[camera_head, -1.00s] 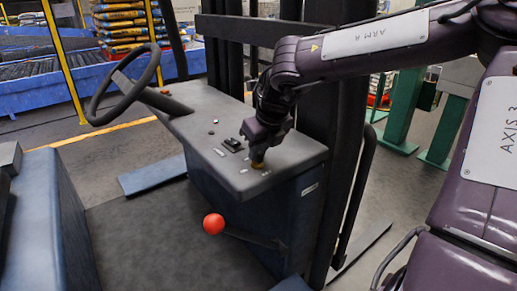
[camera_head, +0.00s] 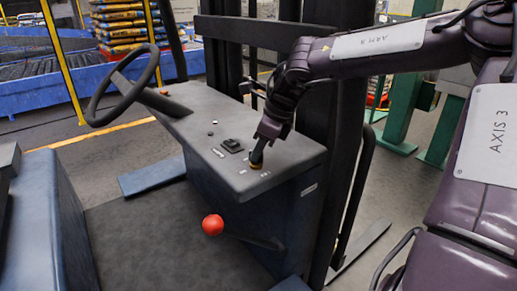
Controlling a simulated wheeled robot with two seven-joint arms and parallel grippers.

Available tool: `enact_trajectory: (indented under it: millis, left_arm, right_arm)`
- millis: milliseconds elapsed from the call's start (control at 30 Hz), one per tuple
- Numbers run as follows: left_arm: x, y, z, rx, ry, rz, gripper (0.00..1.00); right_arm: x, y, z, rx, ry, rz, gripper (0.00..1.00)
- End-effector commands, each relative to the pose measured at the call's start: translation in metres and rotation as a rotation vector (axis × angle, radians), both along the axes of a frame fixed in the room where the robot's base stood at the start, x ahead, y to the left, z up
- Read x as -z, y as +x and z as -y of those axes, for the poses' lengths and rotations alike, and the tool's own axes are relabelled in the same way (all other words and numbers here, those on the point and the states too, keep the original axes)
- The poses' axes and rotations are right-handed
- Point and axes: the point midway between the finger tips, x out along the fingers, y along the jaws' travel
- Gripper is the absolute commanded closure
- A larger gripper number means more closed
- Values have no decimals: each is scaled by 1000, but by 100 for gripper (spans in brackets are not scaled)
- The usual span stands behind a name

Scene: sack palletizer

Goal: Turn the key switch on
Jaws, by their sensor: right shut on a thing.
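The key switch (camera_head: 256,165) is a small brass-coloured round piece near the front edge of the forklift's grey dashboard (camera_head: 205,125). My right gripper (camera_head: 257,159) reaches down onto it from the upper right in the head view. Its fingers are shut on the key switch and cover most of it, so the key's angle cannot be read. My left gripper is not in view.
A black rocker switch (camera_head: 232,145) and small labels sit beside the key switch. A steering wheel (camera_head: 125,85) stands at the left. A lever with a red knob (camera_head: 213,224) juts out below the dashboard. Dark mast uprights (camera_head: 325,130) stand close behind my right arm.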

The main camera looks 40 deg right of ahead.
Motion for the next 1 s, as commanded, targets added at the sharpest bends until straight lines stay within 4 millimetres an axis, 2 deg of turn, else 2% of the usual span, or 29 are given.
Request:
enact_trajectory:
  millis: [600, 1000]
  left_arm:
    - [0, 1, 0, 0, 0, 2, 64]
    - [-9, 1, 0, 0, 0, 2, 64]
  right_arm:
    - [0, 3, 3, -579, -4, -1, 100]
    - [-2, 5, 3, -836, -3, 0, 100]
